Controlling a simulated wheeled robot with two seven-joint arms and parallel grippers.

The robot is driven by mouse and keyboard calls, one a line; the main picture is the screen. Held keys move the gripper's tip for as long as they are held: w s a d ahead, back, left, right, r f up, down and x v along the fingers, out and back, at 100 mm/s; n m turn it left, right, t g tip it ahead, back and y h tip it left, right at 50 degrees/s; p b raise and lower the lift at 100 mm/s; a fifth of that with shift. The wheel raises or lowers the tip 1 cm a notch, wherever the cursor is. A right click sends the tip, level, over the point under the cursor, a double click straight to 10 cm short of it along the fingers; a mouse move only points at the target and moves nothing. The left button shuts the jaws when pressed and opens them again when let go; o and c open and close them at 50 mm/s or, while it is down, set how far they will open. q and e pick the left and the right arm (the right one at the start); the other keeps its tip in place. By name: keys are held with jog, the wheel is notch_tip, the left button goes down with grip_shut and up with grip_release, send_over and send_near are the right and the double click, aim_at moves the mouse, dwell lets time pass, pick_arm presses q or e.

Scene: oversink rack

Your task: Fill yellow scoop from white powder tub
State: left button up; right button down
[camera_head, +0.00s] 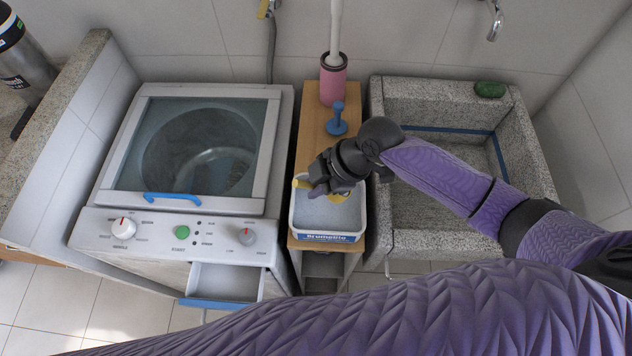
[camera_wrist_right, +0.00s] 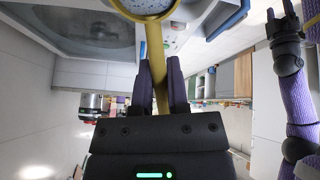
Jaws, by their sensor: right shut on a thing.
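The white powder tub (camera_head: 327,238) stands on the wooden shelf between washer and sink, with pale powder (camera_head: 318,215) inside. My right gripper (camera_head: 322,188) is over the tub, shut on the handle of the yellow scoop (camera_head: 337,198). In the right wrist view the yellow handle (camera_wrist_right: 157,60) runs between the fingers of my right gripper (camera_wrist_right: 163,80). The scoop's round bowl at the top edge shows pale speckled powder (camera_wrist_right: 150,6); the rest is cut off. My left gripper (camera_wrist_right: 280,15) shows only in the right wrist view, fingers apart and empty.
The washing machine (camera_head: 112,212) stands left, its detergent drawer (camera_head: 225,281) pulled out. A stone sink (camera_head: 425,242) is right. Behind the tub are a blue knobbed object (camera_head: 337,122) and a pink brush holder (camera_head: 333,82). A green object (camera_head: 490,89) lies on the sink rim.

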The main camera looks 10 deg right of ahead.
jog(key=shift+r+p, duration=0.4)
jog(key=shift+r, duration=0.3)
jog(key=shift+f, duration=0.1)
jog(key=r+h+p, duration=0.1)
jog(key=p, duration=0.2)
jog(key=shift+r, duration=0.15)
jog(key=r+h+p, duration=0.1)
jog(key=p, duration=0.1)
jog(key=shift+h+p, duration=0.35)
jog(key=shift+h, duration=0.05)
jog(key=shift+f+h, duration=0.1)
jog(key=shift+h, duration=0.2)
